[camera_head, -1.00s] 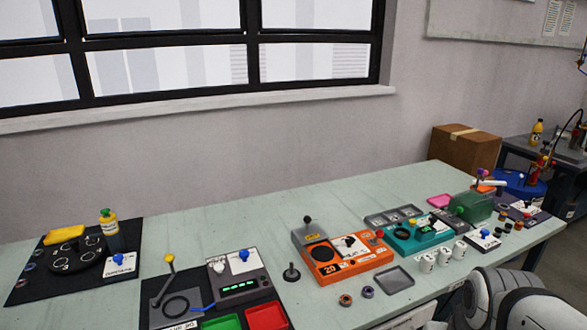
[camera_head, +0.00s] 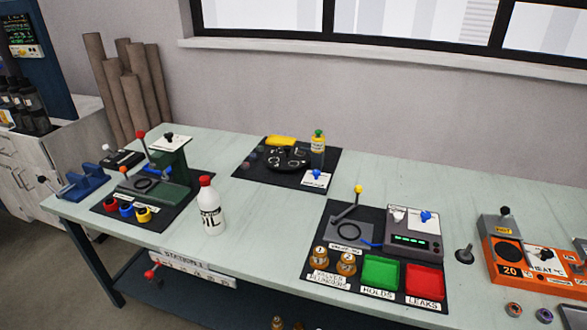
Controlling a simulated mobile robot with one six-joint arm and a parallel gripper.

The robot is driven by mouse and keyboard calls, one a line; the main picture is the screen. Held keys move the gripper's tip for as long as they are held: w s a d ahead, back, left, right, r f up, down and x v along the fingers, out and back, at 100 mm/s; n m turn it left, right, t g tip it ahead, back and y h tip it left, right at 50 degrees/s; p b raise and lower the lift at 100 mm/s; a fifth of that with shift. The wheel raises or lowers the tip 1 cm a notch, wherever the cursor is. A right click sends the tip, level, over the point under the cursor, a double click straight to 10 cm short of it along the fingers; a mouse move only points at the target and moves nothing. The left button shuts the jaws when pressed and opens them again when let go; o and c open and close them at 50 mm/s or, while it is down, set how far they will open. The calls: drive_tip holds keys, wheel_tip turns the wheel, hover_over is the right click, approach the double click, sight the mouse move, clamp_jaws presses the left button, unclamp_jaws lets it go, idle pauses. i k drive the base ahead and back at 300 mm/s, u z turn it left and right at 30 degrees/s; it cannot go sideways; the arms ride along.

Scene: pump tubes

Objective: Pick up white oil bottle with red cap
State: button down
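The white oil bottle (camera_head: 211,212) with a red cap stands upright on the pale green workbench (camera_head: 265,225), near its front edge. Its dark lettering partly shows, ending in "IL". It stands just right of a black mat with a green press. Nothing touches or covers it. My gripper is not in view.
The green press (camera_head: 172,178) stands on the left mat with red, blue and yellow rings (camera_head: 126,209). Right of the bottle, a mat holds red (camera_head: 424,282) and green trays (camera_head: 381,273) and brass fittings (camera_head: 346,263). Bare bench surrounds the bottle. A vise (camera_head: 83,183) sits at the left end.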

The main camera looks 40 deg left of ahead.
sight(210, 209)
drive_tip(key=u, duration=2.8)
drive_tip(key=i, duration=1.4)
drive_tip(key=z, duration=0.55)
